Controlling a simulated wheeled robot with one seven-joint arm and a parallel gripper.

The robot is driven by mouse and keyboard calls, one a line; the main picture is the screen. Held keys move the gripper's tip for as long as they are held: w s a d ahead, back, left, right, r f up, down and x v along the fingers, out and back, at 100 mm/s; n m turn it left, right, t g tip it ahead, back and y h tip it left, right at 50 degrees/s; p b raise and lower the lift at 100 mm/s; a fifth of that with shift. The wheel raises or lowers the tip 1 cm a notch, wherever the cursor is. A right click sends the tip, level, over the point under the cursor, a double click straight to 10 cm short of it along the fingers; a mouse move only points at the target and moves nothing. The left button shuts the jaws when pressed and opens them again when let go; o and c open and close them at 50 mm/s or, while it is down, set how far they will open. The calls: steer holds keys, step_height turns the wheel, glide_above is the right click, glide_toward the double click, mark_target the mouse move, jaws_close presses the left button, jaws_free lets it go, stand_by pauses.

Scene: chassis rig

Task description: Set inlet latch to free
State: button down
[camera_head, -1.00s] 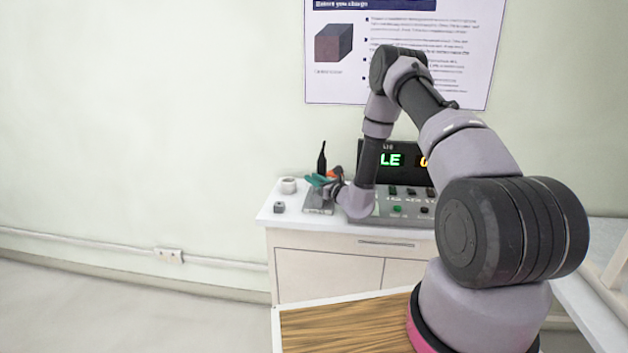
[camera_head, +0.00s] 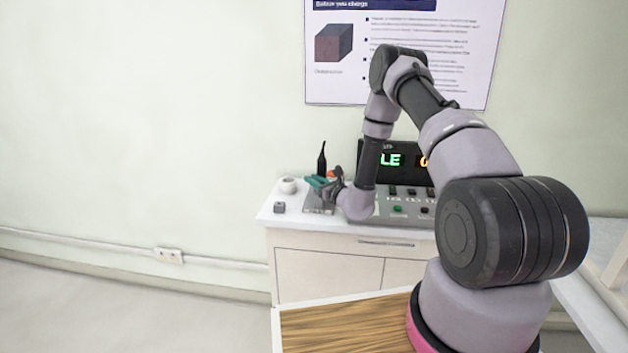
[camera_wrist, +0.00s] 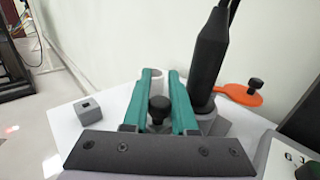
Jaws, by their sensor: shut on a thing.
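My gripper (camera_wrist: 161,88) has teal fingers, and a round black knob (camera_wrist: 158,110) sits between them in the wrist view. The gripper is shut on this knob. No readable label shows whether the knob belongs to the inlet latch, and the fingers and dark palm plate hide its base. In the head view my gripper (camera_head: 318,182) is low over a grey plate (camera_head: 318,208) at the left of the bench top. An orange piece (camera_wrist: 240,95) with its own black knob lies to the right of the fingers.
A tall black bottle-shaped post (camera_wrist: 211,55) stands close beside the right finger. A white cylinder (camera_head: 288,185) and a small grey block (camera_head: 279,207) are to the left on the bench (camera_head: 268,216). A control panel (camera_head: 400,207) and lit display (camera_head: 390,160) are to the right.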

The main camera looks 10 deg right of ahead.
steer(key=shift+s+a+f, duration=0.1)
steer(key=shift+s+a, duration=0.1)
steer(key=shift+s, duration=0.55)
steer(key=c, duration=1)
jaws_free()
steer(key=v, duration=1.1)
